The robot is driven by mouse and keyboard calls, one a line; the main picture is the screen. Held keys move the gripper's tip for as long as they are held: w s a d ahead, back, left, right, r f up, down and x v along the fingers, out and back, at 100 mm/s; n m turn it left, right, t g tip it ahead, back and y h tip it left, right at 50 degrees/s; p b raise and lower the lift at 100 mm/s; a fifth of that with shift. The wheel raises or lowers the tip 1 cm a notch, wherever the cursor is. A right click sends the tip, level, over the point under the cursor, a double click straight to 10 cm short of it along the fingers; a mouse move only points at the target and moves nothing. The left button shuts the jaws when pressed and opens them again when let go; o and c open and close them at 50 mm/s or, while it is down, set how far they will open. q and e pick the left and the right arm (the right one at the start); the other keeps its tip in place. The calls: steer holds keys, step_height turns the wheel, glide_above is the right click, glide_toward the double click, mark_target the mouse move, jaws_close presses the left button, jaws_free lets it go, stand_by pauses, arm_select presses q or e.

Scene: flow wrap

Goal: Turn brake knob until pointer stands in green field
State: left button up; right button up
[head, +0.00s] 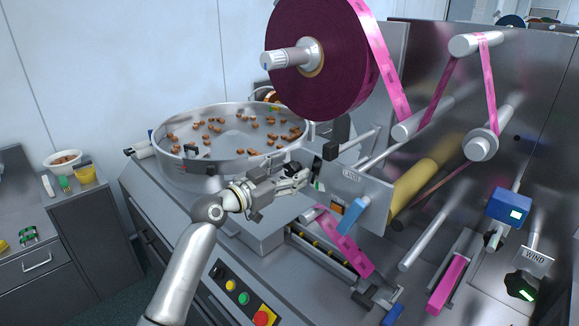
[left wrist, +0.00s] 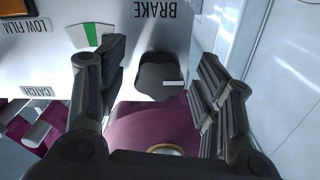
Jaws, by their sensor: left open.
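The brake knob (left wrist: 158,72) is black and lobed, with a white mark on its right side in the left wrist view. It lies between the fingers of my left gripper (left wrist: 160,95), which is open, with visible gaps on both sides. The BRAKE label reads upside down above it. A green field (left wrist: 91,35) on a white scale is at upper left, partly covered by a finger; no pointer is visible on it. In the head view my left gripper (head: 303,180) is at the left edge of the grey BRAKE plate (head: 372,191). My right gripper is not visible.
A film reel (head: 320,60) hangs above the plate, its pink film running over rollers. A round bowl (head: 232,155) with brown pieces stands behind my left arm. A WIND knob (head: 520,285) is at far right. Buttons (head: 244,298) sit on the front panel.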

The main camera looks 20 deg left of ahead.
arm_select(q)
steer(key=shift+w+d, duration=0.1)
steer(key=shift+w, duration=0.15)
